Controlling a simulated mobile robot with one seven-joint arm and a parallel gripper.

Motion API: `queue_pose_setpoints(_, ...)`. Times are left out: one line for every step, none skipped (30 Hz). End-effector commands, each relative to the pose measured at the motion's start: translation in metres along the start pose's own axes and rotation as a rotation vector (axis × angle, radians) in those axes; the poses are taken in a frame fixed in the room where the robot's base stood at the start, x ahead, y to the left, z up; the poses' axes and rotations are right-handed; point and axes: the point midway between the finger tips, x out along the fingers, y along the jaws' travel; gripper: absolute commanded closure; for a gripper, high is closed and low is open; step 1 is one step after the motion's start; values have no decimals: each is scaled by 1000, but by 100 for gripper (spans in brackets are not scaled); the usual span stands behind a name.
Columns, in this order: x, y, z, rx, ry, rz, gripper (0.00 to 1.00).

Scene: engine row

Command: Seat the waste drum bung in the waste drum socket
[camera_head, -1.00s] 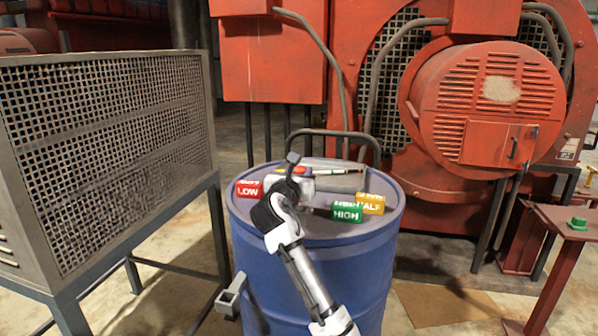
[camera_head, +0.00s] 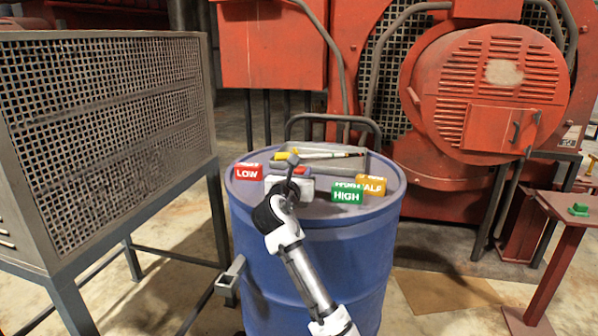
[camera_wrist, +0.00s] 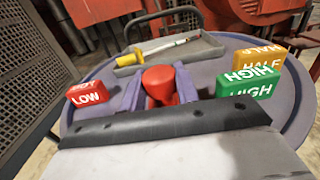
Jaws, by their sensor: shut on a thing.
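The red bung (camera_wrist: 161,84) sits between the two purple fingers of my gripper (camera_wrist: 160,90) in the wrist view, and the gripper is shut on it. In the head view my gripper (camera_head: 299,174) is over the middle of the blue drum's top (camera_head: 325,215), between the LOW and HIGH blocks. A little of the bung's red shows there too. The bung's lower end is hidden, and I cannot tell whether it touches the drum top. I cannot make out the drum socket in either view.
A red LOW block (camera_head: 248,172) stands left; a green HIGH block (camera_head: 347,194) and yellow HALF block (camera_head: 372,186) stand right. A grey tray (camera_head: 378,162) behind holds a yellow-handled tool (camera_head: 325,155). A mesh cage (camera_head: 110,110) is left, and a red stand (camera_head: 570,215) holds a green piece (camera_head: 578,209).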

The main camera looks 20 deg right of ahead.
Motion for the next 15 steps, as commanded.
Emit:
queue_pose_setpoints(0,0,0,0,-1,0,93)
queue_pose_setpoints(0,0,-1,0,-1,0,93)
queue_pose_setpoints(0,0,-1,0,-1,0,93)
queue_pose_setpoints(0,0,-1,0,-1,0,93)
queue_pose_setpoints(0,0,0,0,-1,0,93)
queue_pose_setpoints(0,0,0,0,-1,0,93)
queue_pose_setpoints(0,0,0,0,-1,0,93)
queue_pose_setpoints(0,0,0,0,-1,0,93)
queue_pose_setpoints(0,0,0,0,-1,0,67)
queue_pose_setpoints(0,0,0,0,-1,0,63)
queue_pose_setpoints(0,0,0,0,-1,0,59)
queue_pose_setpoints(0,0,0,0,-1,0,54)
queue_pose_setpoints(0,0,0,0,-1,0,50)
queue_pose_setpoints(0,0,0,0,-1,0,46)
queue_pose_setpoints(0,0,0,0,-1,0,44)
